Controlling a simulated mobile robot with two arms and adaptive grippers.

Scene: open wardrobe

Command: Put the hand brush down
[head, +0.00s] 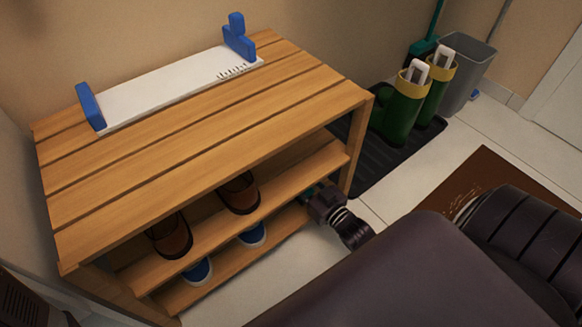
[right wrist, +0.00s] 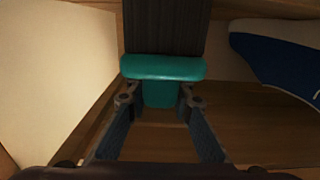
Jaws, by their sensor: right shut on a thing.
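The hand brush (right wrist: 163,68) has a teal body and dark bristles that point away from me in the right wrist view. My right gripper (right wrist: 156,98) is shut on its teal handle, with one finger on each side. In the head view my right gripper (head: 318,197) is at the right end of the wooden shoe rack (head: 200,127), reaching in at the lower shelves. Only a small bit of teal shows there; the rack hides the rest. I cannot tell whether the brush touches a shelf. My left gripper is not in view.
Brown shoes (head: 240,193) stand on the upper inner shelf, blue shoes (head: 252,235) below. A blue shoe (right wrist: 278,55) is close right of the brush. A white board with blue ends (head: 165,90) lies on top. Green boots (head: 405,105) stand on a dark tray beyond.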

